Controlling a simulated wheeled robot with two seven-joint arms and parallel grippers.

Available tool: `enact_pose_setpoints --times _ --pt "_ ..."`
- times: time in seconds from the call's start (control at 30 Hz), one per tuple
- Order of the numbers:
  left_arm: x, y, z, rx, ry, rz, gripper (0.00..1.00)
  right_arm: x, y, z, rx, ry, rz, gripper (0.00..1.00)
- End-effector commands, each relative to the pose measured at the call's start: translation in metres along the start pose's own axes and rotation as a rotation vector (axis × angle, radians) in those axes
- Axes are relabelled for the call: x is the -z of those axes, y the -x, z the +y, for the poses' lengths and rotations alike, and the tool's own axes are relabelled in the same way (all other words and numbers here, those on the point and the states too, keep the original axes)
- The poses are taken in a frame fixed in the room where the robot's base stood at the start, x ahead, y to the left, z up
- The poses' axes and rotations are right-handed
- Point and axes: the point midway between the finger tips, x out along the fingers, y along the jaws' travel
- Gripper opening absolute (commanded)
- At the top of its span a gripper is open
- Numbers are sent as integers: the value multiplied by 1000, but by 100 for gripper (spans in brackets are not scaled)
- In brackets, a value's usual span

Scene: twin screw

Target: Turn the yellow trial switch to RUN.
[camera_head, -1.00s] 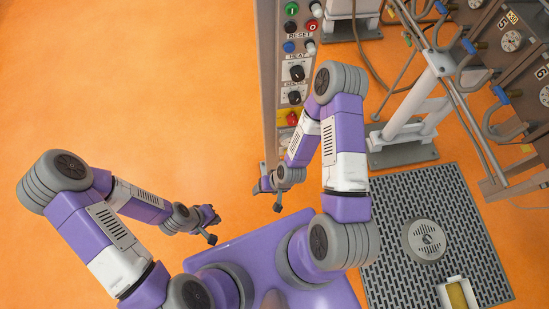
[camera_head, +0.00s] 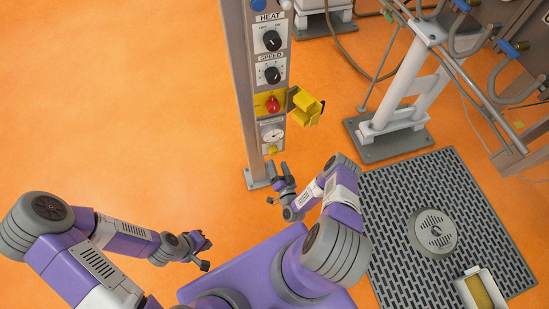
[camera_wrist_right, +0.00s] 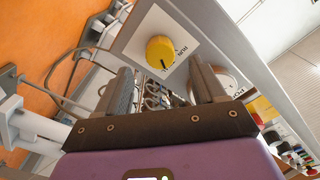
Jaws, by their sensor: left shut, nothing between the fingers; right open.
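The yellow trial switch (camera_wrist_right: 160,52) is a round yellow knob with a dark pointer line on a white plate lettered RUN. In the head view it is a small yellow knob (camera_head: 272,150) low on the grey panel, below a dial. My right gripper (camera_wrist_right: 163,88) is open and empty, with the knob showing beyond its fingers, apart from them. In the head view my right gripper (camera_head: 283,172) is just below the panel's lowest controls. My left gripper (camera_head: 207,243) is shut and empty, low at the left, away from the panel. The knob's exact setting is hard to read.
Above the trial switch are a dial (camera_head: 272,134), a red switch (camera_head: 273,105) with its yellow cover (camera_head: 306,106) swung open, and the SPEED (camera_head: 271,75) and HEAT (camera_head: 272,41) knobs. A grey stand (camera_head: 390,135) is to the right. The orange floor at left is clear.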

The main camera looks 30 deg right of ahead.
Motion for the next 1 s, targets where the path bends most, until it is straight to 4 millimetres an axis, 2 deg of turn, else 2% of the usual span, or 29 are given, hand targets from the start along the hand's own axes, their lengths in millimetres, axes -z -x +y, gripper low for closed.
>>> enact_pose_setpoints --times 0.1,0.3,0.43,0.7,1.0 --pt "0 -8 -3 0 0 0 0 -1 -22 1 2 1 2 69" --pt "1 -15 -6 0 0 0 0 -1 -47 1 0 1 -1 69" --pt "1 -17 -6 0 0 0 0 -1 -54 1 -1 1 -2 69" --pt "0 -16 -6 0 0 0 0 0 -55 0 -1 1 -3 68" --pt "1 -17 -6 0 0 0 0 -1 -55 0 -2 0 -3 22"
